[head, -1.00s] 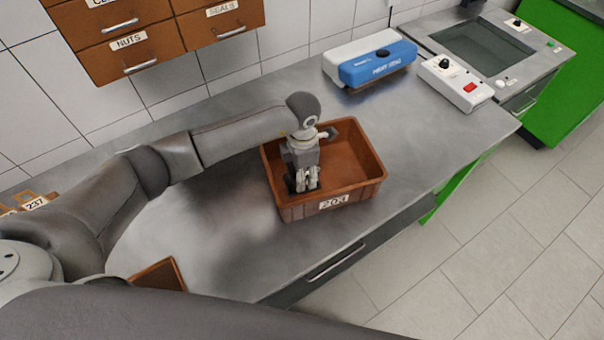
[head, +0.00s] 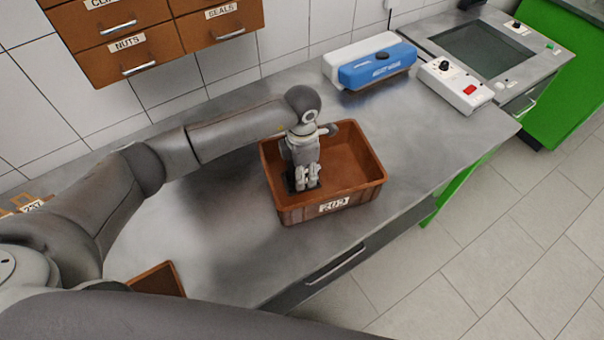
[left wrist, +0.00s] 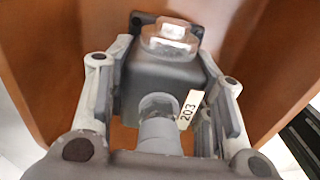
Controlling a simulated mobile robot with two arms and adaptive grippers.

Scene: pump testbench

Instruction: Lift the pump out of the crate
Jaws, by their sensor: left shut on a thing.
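The brown crate (head: 370,198) labelled 203 stands on the metal bench. My left gripper (head: 307,178) reaches down into its left part and is shut on the pump. In the left wrist view, the pump (left wrist: 160,88) is a dark grey body with a lighter round port and a 203 tag, between the two fingers (left wrist: 165,105). In the head view the pump is mostly hidden behind the gripper. The crate's brown wall (left wrist: 50,45) surrounds it in the wrist view. I cannot tell whether the pump is clear of the crate floor. My right gripper is not in view.
A blue and white device (head: 376,66) and a white control box with a red switch (head: 455,86) stand behind the crate to the right. Brown drawers (head: 160,30) hang above at left. Another brown bin (head: 160,280) sits at lower left. The bench right of the crate is clear.

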